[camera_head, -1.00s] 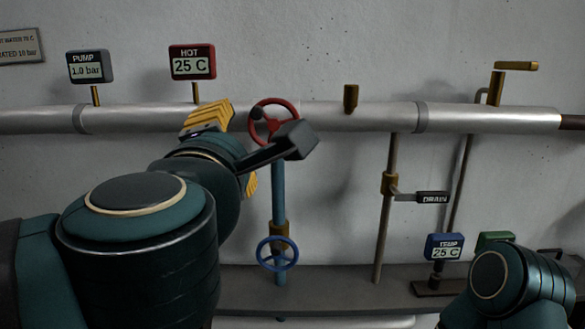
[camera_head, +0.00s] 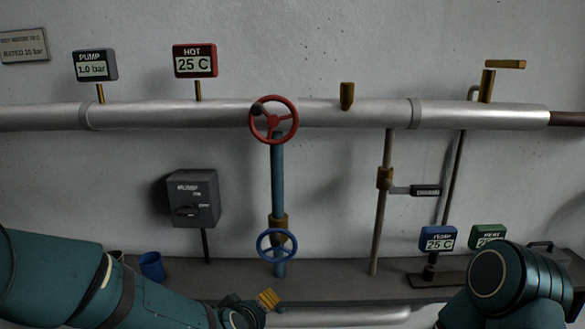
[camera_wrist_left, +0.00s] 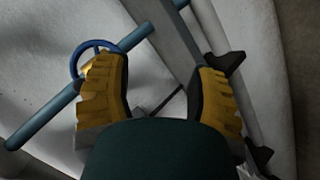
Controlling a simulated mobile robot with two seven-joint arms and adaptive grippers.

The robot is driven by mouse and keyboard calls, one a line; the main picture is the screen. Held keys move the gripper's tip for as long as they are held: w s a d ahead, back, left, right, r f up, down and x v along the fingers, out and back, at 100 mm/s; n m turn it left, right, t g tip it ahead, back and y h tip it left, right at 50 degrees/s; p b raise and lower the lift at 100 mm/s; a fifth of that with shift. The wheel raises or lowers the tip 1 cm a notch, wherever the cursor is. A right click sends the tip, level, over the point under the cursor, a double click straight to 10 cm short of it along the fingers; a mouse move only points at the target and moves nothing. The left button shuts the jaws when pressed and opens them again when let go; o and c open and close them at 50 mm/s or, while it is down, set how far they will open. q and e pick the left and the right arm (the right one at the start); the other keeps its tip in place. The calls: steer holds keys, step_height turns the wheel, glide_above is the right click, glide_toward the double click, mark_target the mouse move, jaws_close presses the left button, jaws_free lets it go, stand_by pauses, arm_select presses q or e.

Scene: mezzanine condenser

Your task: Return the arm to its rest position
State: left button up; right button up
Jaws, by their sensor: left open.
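My left arm lies low across the bottom left of the head view. Its gripper (camera_head: 268,298) is by the lower front edge of the shelf, below the blue handwheel (camera_head: 277,245), and only its yellow tips show there. In the left wrist view the two yellow-padded fingers (camera_wrist_left: 160,92) are wide apart, with nothing held between them. The blue handwheel (camera_wrist_left: 92,55) shows behind the left finger in that view. My right arm's rounded link is at the bottom right of the head view; its gripper is out of view.
A red handwheel (camera_head: 273,120) sits on the silver pipe (camera_head: 200,113). A grey switch box (camera_head: 194,198) stands at left, beside a blue cup (camera_head: 152,266). A drain lever (camera_head: 425,190) and a blue TEMP display (camera_head: 438,239) are at right.

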arm_select(q)
steer(key=s+a+f+m+g, duration=0.1)
steer(key=s+f+m+g, duration=0.2)
steer(key=s+f, duration=0.6)
steer(key=s+a+f+m+g+h, duration=0.1)
steer(key=s+f+m+g, duration=0.2)
steer(key=f, duration=1.3)
steer(key=s+g, duration=0.3)
steer(key=s, duration=0.3)
steer(key=shift+s+a+f+m+h, duration=0.25)
steer(key=shift+s+a+m+h, duration=0.05)
steer(key=shift+a, duration=0.05)
